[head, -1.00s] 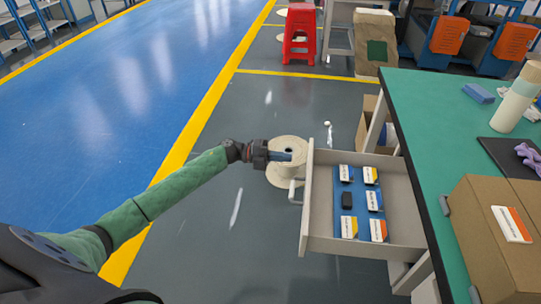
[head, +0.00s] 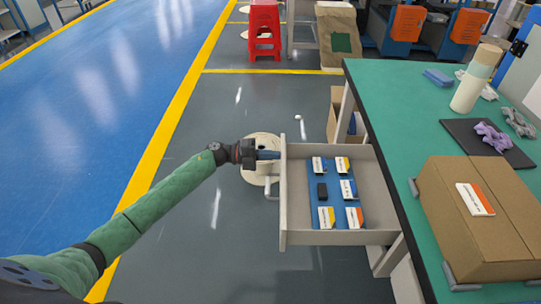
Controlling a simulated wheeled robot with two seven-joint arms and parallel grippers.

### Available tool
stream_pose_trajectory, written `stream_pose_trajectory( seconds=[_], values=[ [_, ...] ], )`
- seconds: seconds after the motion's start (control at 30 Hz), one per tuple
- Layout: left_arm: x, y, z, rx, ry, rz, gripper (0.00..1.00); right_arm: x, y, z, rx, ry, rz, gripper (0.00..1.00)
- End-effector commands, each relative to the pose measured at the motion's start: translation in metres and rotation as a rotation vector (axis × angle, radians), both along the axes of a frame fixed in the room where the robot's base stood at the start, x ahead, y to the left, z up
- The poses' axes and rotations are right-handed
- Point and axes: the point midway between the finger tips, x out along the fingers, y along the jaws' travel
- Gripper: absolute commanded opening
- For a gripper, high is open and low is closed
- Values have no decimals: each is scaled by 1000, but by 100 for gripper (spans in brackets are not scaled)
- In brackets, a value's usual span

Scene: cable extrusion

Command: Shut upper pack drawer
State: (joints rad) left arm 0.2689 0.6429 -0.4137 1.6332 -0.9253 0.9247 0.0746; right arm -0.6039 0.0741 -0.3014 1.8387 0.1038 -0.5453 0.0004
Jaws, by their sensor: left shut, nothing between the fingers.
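The upper drawer (head: 283,210) under the green workbench is pulled out, its pale front facing left. Its handle (head: 269,187) shows on the outer side of the front. A blue tray with several small labelled packs (head: 326,216) and a black item (head: 321,191) lies inside. My left gripper (head: 273,155) is shut and empty at the far part of the drawer front, above the handle. Its tip looks at or very close to the front; I cannot tell whether it touches. My right gripper is not in view.
A white cable spool (head: 258,178) stands on the floor behind my left gripper. The workbench (head: 405,110) carries a cardboard box (head: 478,225), a pale cylinder (head: 472,85) and purple gloves (head: 493,137).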

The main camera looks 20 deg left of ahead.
Motion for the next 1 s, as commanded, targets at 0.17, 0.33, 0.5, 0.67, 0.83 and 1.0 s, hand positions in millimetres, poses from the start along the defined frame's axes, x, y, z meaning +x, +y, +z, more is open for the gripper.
stream_pose_trajectory(
  seconds=[0.17, 0.33, 0.5, 0.67, 0.83, 1.0],
  values=[
    [7, -22, 2, 0, -2, -1, 0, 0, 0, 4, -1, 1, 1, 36],
    [17, -59, 3, -2, -2, -2, 0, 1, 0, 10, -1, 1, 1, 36],
    [30, -105, 3, -3, -2, -2, 0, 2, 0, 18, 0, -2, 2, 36],
    [43, -148, 3, -2, -2, -2, 0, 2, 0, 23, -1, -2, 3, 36],
    [55, -194, 3, -3, -1, -2, 0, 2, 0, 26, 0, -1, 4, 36],
    [67, -235, 2, -1, -2, -2, 0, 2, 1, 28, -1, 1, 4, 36]
  ],
)
